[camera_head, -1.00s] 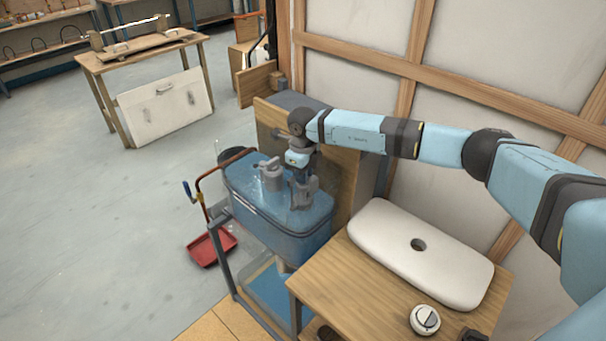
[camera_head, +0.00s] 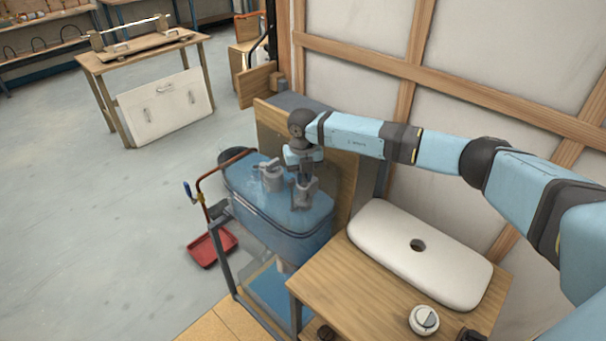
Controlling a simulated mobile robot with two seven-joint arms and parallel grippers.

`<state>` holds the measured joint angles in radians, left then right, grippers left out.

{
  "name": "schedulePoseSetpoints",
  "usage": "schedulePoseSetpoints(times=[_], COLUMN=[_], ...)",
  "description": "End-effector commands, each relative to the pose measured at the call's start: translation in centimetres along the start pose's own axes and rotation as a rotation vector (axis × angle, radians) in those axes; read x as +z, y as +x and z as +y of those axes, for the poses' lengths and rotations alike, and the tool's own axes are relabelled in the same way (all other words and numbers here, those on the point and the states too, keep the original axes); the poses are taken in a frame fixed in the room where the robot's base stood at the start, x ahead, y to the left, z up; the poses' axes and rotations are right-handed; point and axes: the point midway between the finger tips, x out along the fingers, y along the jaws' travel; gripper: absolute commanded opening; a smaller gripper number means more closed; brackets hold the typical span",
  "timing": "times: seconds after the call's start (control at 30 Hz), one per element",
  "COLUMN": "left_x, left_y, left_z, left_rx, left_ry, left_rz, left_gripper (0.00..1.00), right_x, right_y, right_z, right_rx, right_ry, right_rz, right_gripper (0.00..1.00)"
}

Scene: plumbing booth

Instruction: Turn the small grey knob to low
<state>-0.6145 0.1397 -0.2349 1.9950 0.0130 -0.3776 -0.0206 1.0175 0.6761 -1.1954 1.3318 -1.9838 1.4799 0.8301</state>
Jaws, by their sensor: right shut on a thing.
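The see-through blue tank (camera_head: 265,222) stands left of the middle, with grey fittings inside it. My right gripper (camera_head: 303,199) points down into the tank, to the right of that cylinder. It is shut on a small grey part, apparently the small grey knob. The fingers largely hide the knob, and its setting cannot be read. My left gripper is out of view.
A white lid (camera_head: 385,245) with a hole lies on the wooden table (camera_head: 340,290) at the right. A round white button (camera_head: 424,320) lies near it. A wooden board (camera_head: 340,185) stands behind the tank. A red tray (camera_head: 212,248) is on the floor.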

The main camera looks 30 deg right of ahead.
Motion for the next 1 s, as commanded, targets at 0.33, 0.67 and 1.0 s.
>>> schedulePoseSetpoints(times=[0.33,0.67,1.0], left_x=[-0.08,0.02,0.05], left_y=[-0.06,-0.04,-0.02], left_z=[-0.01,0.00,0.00], left_rx=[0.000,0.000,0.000], left_ry=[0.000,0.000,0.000], left_rz=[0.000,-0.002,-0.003], left_gripper=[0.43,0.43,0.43], right_x=[0.12,0.12,0.04], right_y=[-0.18,-0.18,-0.06], right_z=[-0.04,-0.03,-0.01], right_rx=[0.001,0.001,0.001], right_ry=[0.057,0.056,0.055], right_rz=[-0.003,-0.003,-0.001], right_gripper=[0.00,0.16,0.24])
